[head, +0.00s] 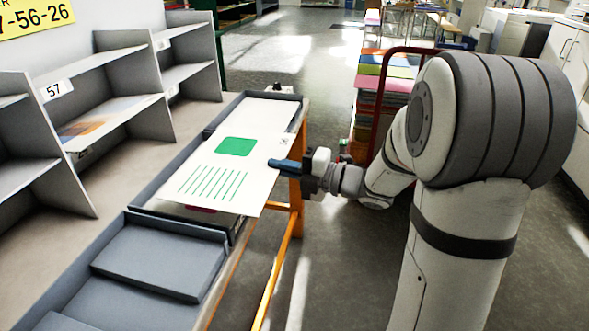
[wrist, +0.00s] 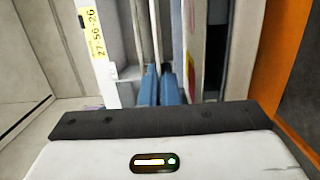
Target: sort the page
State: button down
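The page (head: 225,171) is a white sheet with a green rounded square and several green slanted lines. It is raised and tilted over the grey trays on the table. My gripper (head: 284,165) is at its right edge, with blue fingers pinching that edge. In the wrist view, the blue fingers of my gripper (wrist: 159,86) are close together around a thin pale sheet seen edge-on. A shelf unit (head: 108,58) with a "57" label (head: 57,91) stands at the left. One of its shelves holds a sheet with an orange and blue picture (head: 85,129).
The grey trays (head: 128,219) sit on an orange-legged table (head: 266,281); the nearer tray holds a grey slab (head: 160,262). A yellow number sign (head: 34,16) is at upper left. A red cart (head: 384,75) with a coloured stack stands behind my arm.

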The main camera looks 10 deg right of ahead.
jog(key=x, duration=0.3)
jog(key=shift+s+a, duration=0.15)
jog(key=shift+s, duration=0.05)
jog(key=f+b, duration=0.3)
jog(key=shift+d, duration=0.2)
jog(key=shift+f+b, duration=0.7)
jog(key=shift+b, duration=0.05)
jog(key=c, duration=1.6)
grip_release()
jog(key=p+v, duration=0.1)
jog(key=v, duration=0.6)
jog(key=shift+s+d, duration=0.25)
jog(key=shift+d, duration=0.1)
jog(key=shift+c, duration=0.2)
